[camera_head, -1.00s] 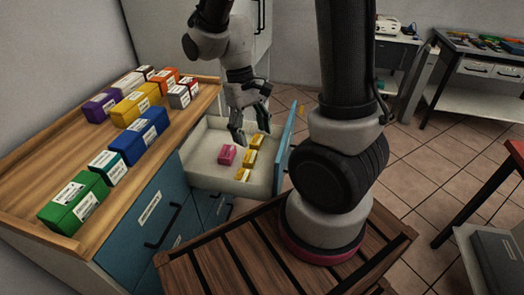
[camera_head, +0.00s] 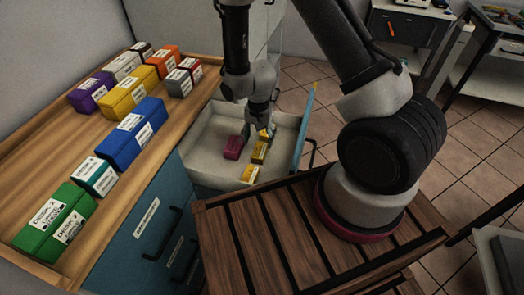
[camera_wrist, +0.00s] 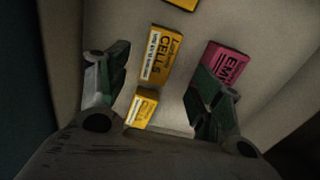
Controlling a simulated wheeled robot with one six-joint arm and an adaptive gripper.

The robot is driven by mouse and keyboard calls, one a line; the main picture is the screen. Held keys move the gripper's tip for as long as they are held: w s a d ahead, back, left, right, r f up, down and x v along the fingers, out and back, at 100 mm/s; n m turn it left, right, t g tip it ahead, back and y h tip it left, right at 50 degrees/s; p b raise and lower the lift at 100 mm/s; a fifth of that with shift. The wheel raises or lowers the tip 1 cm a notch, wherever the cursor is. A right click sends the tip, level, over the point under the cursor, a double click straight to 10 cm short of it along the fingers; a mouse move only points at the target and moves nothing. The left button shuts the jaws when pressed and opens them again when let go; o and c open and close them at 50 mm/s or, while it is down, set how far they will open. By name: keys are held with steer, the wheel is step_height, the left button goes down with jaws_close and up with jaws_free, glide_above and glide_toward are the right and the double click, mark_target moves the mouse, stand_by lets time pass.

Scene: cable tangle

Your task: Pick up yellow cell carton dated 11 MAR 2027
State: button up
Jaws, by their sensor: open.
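Yellow cell cartons lie in the open drawer (camera_head: 205,150). In the head view one yellow carton (camera_head: 259,153) is just below my gripper (camera_head: 257,133) and another (camera_head: 250,174) is nearer the drawer front. In the wrist view a yellow carton labelled "CELLS" (camera_wrist: 154,55) lies between my open fingers (camera_wrist: 162,68). A smaller-looking yellow carton (camera_wrist: 145,108) is closer to the palm, and part of another (camera_wrist: 182,3) shows at the top edge. The date print is too small to read. My gripper is empty and points down into the drawer.
A pink carton (camera_head: 232,148) lies in the drawer beside the yellow ones; in the wrist view it sits close to my right finger (camera_wrist: 226,60). The drawer walls surround them. Blue (camera_head: 131,133), green (camera_head: 54,222) and other boxes stand on the wooden counter.

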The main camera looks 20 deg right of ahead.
mark_target(260, 150)
step_height(260, 150, down, 7)
steer(key=shift+w+d+f, duration=0.1)
steer(key=shift+d+f, duration=0.05)
steer(key=c, duration=1.1)
